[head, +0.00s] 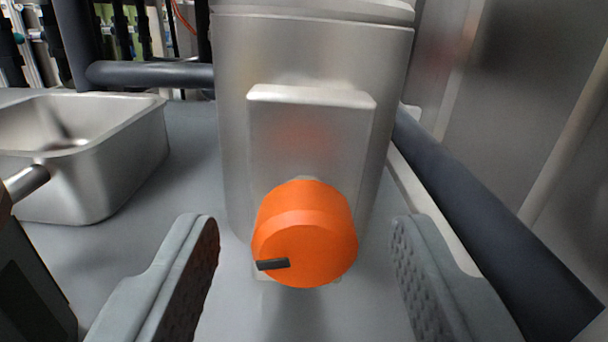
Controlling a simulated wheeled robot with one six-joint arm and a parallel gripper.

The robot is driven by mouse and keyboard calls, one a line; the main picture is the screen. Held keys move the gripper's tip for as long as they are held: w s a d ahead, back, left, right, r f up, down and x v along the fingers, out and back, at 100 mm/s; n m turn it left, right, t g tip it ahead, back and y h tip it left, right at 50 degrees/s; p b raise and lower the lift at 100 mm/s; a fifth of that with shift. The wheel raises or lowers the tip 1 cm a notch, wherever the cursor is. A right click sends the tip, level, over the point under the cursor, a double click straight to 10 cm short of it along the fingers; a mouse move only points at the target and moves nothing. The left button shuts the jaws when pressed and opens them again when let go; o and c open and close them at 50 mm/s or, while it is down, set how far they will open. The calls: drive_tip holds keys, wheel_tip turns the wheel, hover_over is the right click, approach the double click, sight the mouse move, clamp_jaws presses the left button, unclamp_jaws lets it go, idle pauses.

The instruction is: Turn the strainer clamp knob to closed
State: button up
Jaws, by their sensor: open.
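The strainer clamp knob (306,222) is a round orange knob with a short dark pointer mark on its face. The mark points left and lies nearly level. The knob sits on a raised plate on the front of a brushed metal strainer housing (310,60). My gripper (306,250) is open, with one grey padded finger on each side of the knob. There is a gap between the knob and both fingers, and neither seems to touch it.
A metal basin (120,160) stands at the left on the grey surface (200,170). A dark rail (490,220) runs diagonally along the right, near my right finger. A dark horizontal pipe (150,74) and upright hoses are behind. A metal wall is at the far right.

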drive_tip(key=shift+w, duration=0.7)
drive_tip(key=shift+c, duration=0.2)
drive_tip(key=c, duration=0.9)
drive_tip(key=shift+c, duration=0.2)
drive_tip(key=shift+m, duration=2.9)
drive_tip(key=o, duration=1)
